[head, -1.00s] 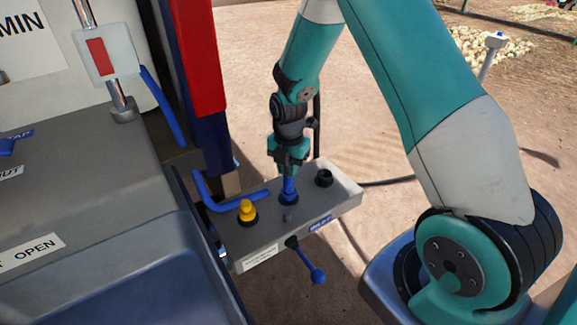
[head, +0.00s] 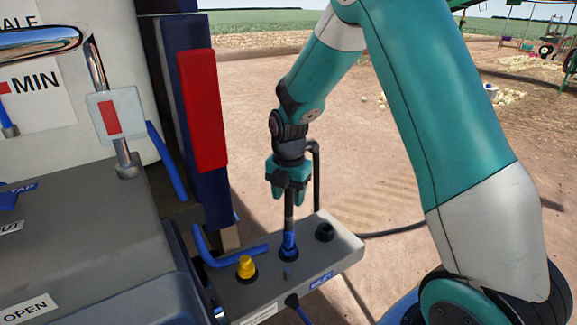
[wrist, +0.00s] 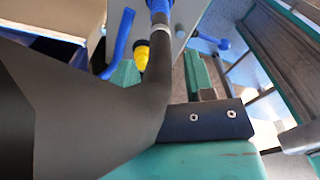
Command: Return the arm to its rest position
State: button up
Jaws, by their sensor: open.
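My gripper (head: 287,194) is above the grey panel (head: 345,246) in the head view, fingers pointing down. Its two teal fingers are apart. A dark hose (head: 289,207) runs down between or just beside them to the blue fitting (head: 289,243). I cannot tell whether the fingers touch it. The hose and blue fitting appear joined, roughly upright. In the wrist view the dark hose (wrist: 155,75) crosses close to the camera and leads to the blue fitting (wrist: 160,6), with teal fingers (wrist: 160,75) on both sides.
The panel also has a yellow fitting (head: 246,267) and a black fitting (head: 325,231). A bent blue handle (head: 230,257) lies beside the machine. The machine, with a red panel (head: 202,110), stands close at left. Open dirt ground (head: 400,185) is behind and right.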

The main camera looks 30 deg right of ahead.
notch_tip(320, 180, up, 8)
jog(key=shift+r, duration=0.15)
jog(key=s+a+r+m+y+p, duration=0.1)
jog(key=s+a+r+m, duration=0.3)
jog(key=s, duration=0.4)
jog(key=s+a+r+m+y+p, duration=0.1)
jog(key=s+a+r+m+p, duration=0.2)
jog(key=s+a+r+m, duration=0.2)
jog(key=s+a+r+m+y+p, duration=0.2)
jog(key=s+a+r+m, duration=0.2)
jog(key=s+a+m, duration=0.4)
jog(key=s, duration=0.3)
jog(key=shift+s+a+r, duration=0.3)
jog(key=shift+s, duration=0.1)
jog(key=shift+c, duration=0.6)
